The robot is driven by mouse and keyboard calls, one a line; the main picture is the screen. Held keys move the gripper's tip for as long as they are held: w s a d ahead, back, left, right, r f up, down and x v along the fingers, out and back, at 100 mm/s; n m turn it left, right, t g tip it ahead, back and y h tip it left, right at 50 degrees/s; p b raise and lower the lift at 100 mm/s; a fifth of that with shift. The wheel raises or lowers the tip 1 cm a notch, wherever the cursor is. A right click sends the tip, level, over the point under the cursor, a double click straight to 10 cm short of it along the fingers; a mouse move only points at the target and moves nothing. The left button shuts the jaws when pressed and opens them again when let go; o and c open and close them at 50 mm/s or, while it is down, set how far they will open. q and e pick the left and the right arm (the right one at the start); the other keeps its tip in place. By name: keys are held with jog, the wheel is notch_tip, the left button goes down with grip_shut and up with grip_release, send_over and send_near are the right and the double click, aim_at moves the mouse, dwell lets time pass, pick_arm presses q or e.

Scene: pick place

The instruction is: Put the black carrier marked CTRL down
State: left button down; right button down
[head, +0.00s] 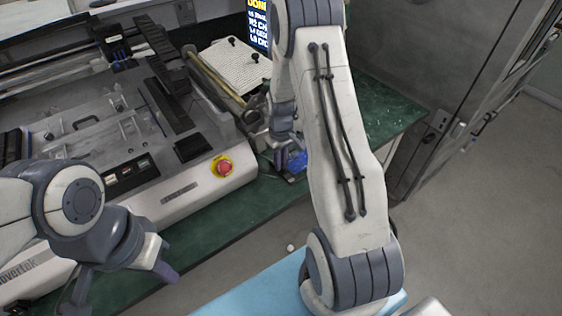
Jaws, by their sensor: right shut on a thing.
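My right gripper (284,158) is low over the green bench beside the machine's right end, partly hidden behind my own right arm. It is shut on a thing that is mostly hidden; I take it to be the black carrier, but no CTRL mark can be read. A small bright blue piece (296,161) shows right beside its fingers; I cannot tell whether they touch. My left gripper (120,288) is at the lower left, in front of the machine, with its fingers apart and nothing between them.
A large grey machine (178,212) with a red stop button (222,167) fills the left. The green bench (395,118) has bare room at right. A light blue surface (262,292) lies in front.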

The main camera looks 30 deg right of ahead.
jog(key=c, duration=0.8)
grip_release()
jog(key=shift+c, duration=0.2)
notch_tip(320, 180, up, 12)
jog(key=s+a+r+n, duration=0.1)
jog(key=s+a+r, duration=0.2)
jog(key=a, duration=0.6)
jog(key=s+a+r+n, duration=0.2)
jog(key=s+a+r, duration=0.1)
jog(key=a, duration=0.5)
jog(key=s+a+r+n, duration=0.1)
jog(key=s+a, duration=0.2)
jog(key=s, duration=0.3)
jog(key=s+a+n, duration=0.1)
jog(key=s+a, duration=0.2)
jog(key=s, duration=0.4)
jog(key=s+a+r+n+y, duration=0.1)
jog(key=s+a, duration=0.3)
jog(key=s, duration=0.2)
jog(key=shift+s+r, duration=0.2)
jog(key=shift+r, duration=0.1)
